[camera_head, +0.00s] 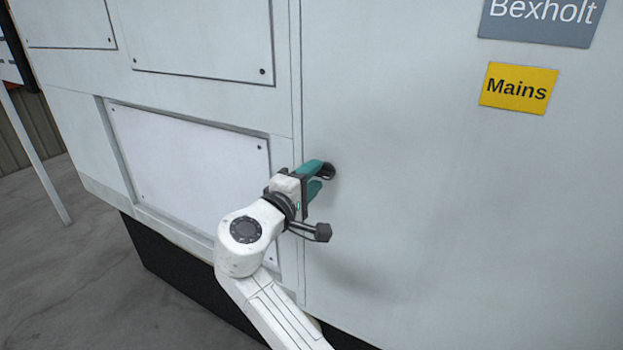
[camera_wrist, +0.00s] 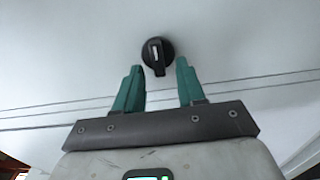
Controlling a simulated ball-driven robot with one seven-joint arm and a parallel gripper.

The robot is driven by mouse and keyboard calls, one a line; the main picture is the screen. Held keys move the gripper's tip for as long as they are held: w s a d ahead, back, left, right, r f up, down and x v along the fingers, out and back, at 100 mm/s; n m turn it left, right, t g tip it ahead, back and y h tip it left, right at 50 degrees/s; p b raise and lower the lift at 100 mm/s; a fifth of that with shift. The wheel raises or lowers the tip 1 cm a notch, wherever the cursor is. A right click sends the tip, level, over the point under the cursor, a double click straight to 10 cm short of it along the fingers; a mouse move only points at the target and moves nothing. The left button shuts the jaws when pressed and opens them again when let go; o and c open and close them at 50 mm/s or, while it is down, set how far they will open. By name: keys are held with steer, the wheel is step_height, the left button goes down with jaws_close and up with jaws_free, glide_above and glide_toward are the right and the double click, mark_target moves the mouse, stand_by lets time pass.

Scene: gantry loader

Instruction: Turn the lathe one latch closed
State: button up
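The latch (camera_wrist: 157,52) is a round black knob with a raised grip bar and a pale mark, on the white machine panel. In the wrist view it sits just beyond and between my fingertips. In the head view the latch (camera_head: 328,171) is partly hidden behind my fingers. My gripper (camera_wrist: 158,72) has two green fingers spread apart with a gap between them. It also shows in the head view (camera_head: 322,176), close to the panel at the latch. I cannot tell whether a finger touches the knob. Nothing is held between the fingers.
The large white machine panel (camera_head: 430,230) fills the right side. A yellow "Mains" sign (camera_head: 518,88) and a grey "Bexholt" sign (camera_head: 542,18) are above right. A recessed panel (camera_head: 185,165) is at left. Concrete floor (camera_head: 60,270) is open at lower left.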

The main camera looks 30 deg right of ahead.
steer(key=b+v, duration=0.3)
steer(key=v, duration=0.7)
steer(key=shift+a, duration=0.2)
steer(key=shift+s+f, duration=0.1)
steer(key=s+d+f+m+g+y, duration=0.1)
steer(key=s+d+f+g+y, duration=0.15)
steer(key=s+d+f, duration=0.65)
steer(key=s+d+f+m+g+y, duration=0.1)
steer(key=s+f+m+g+y, duration=0.2)
steer(key=f, duration=1.2)
steer(key=s+f+m+g+y, duration=0.1)
steer(key=s+f+y, duration=0.3)
steer(key=s, duration=0.8)
steer(key=s+f+m+g+y, duration=0.2)
steer(key=s+f+y, duration=0.3)
steer(key=s+f, duration=0.4)
steer(key=s, duration=0.3)
steer(key=shift+s+f+m+b, duration=0.25)
steer(key=shift+f+m+b, duration=0.05)
steer(key=shift+f+b, duration=0.05)
steer(key=shift+g, duration=0.25)
